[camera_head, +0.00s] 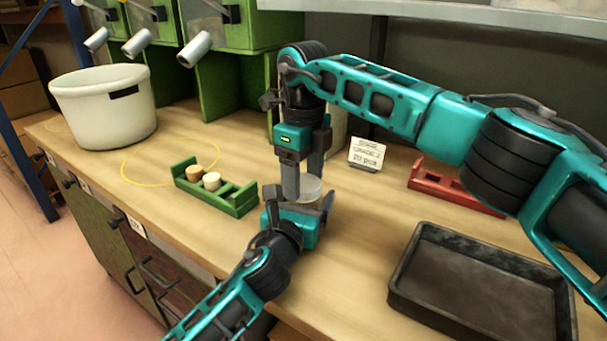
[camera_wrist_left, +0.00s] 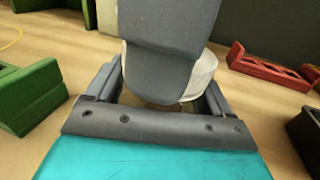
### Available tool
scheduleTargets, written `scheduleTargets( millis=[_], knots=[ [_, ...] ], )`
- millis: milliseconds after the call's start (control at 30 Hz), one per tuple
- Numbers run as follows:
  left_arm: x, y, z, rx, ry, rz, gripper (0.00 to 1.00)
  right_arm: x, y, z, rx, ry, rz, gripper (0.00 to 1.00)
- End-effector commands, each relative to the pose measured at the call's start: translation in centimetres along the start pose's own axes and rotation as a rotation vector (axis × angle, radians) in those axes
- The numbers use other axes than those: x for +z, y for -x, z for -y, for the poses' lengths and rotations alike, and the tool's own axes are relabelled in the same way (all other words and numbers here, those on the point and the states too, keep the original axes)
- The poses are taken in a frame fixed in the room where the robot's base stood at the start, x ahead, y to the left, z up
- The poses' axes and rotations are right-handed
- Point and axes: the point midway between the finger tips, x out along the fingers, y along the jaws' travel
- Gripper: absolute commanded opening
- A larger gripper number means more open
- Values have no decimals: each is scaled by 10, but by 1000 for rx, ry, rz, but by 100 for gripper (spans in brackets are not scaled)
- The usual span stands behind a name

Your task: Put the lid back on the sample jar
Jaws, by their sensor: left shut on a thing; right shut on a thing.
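The sample jar (camera_head: 310,190), pale and translucent, stands upright at the bench's middle. My left gripper (camera_head: 302,208) comes in low from the front and is shut around it. The left wrist view shows the pale jar (camera_wrist_left: 200,78) between the left fingers, partly hidden. My right gripper (camera_head: 303,182) points down from above, right at the jar's top. Its grey finger (camera_wrist_left: 168,45) covers much of the jar in the wrist view. The right gripper is shut; the lid it appears to grip is mostly hidden, so I cannot tell exactly how it sits on the rim.
A red rack (camera_head: 450,190) and a black tray (camera_head: 480,290) lie to the right. A small card (camera_head: 366,154) stands behind. A white bucket (camera_head: 105,105) is at the far left.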

Motion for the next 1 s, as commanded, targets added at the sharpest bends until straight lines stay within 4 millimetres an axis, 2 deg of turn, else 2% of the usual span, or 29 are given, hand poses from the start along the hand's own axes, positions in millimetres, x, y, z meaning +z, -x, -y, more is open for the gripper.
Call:
scheduleTargets(
  millis=[33, 233, 433, 467, 767, 1000],
  knots=[
    [0, 0, 0, 0, 0, -1, 0, 0, 0, 0, 0, 0, 0, 48],
    [0, 0, 0, 0, 0, -1, 0, 0, 0, 0, 0, 0, 0, 30],
    [0, 0, 0, 0, 0, -1, 0, 0, 0, 0, 0, -5, 1, 29],
    [0, 0, 0, 0, 0, -1, 0, 0, 0, 0, 0, -5, 1, 68],
    [0, 0, 0, 0, 0, -1, 0, 0, 0, 0, 0, -5, 1, 96],
    [0, 0, 0, 0, 0, -1, 0, 0, 1, 0, 0, -6, 1, 96]
  ],
)
